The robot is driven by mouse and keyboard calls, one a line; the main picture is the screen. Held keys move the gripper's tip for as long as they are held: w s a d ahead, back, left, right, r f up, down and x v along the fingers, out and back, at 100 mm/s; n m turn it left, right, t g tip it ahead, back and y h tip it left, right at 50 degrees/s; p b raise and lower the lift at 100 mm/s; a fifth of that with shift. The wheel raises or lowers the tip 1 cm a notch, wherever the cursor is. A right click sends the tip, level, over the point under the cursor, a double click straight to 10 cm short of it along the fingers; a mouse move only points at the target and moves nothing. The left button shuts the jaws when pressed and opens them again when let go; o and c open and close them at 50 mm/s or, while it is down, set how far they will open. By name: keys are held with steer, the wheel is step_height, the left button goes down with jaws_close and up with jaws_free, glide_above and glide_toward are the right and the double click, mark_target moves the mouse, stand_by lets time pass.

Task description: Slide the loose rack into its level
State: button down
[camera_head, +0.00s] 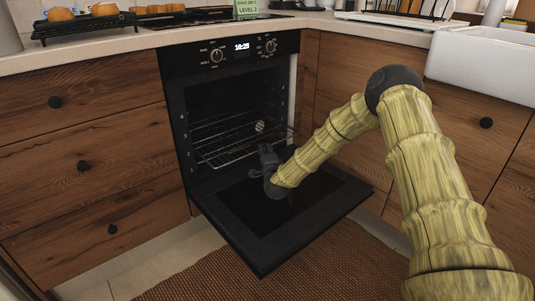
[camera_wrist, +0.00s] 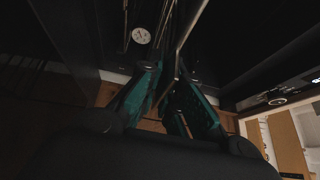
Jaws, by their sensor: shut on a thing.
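The wire rack (camera_head: 228,139) sits inside the open oven (camera_head: 232,100), level or nearly so, with its front part towards the doorway. Numbers mark the levels on the oven's front frame; the rack's left side is around the 2 and 3 marks, but I cannot tell which level it rests in. My gripper (camera_head: 267,156) is at the rack's front right edge, above the lowered door. In the wrist view the teal fingers (camera_wrist: 176,98) are shut on a thin metal bar of the rack (camera_wrist: 186,32). The rack's far edge and side supports are hard to make out in the dark.
The oven door (camera_head: 290,205) lies lowered in front of the opening. A white round dial (camera_head: 259,127) shows inside the oven. Wooden drawers (camera_head: 85,165) flank it. A card reading level 2 (camera_head: 246,8) and a tray of buns (camera_head: 90,22) are on the counter.

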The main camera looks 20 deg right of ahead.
steer(key=b, duration=0.4)
glide_toward(235, 129)
steer(key=shift+w+d, duration=0.1)
steer(key=shift+d, duration=1.15)
steer(key=shift+w+d, duration=0.15)
steer(key=shift+d, duration=1.1)
steer(key=shift+w, duration=0.1)
steer(key=shift+w+a+f+b, duration=0.1)
steer(key=shift+w+a+b, duration=0.55)
steer(key=shift+w, duration=0.9)
steer(key=shift+w+a+b, duration=0.35)
steer(key=shift+w+b, duration=0.45)
steer(key=shift+w, duration=0.8)
steer(key=shift+w+a+f+b, duration=0.1)
steer(key=shift+w+a+b, duration=0.55)
steer(key=shift+w, duration=0.9)
steer(key=shift+d, duration=0.15)
steer(key=c, duration=1.5)
jaws_free()
steer(key=shift+s+f, duration=0.1)
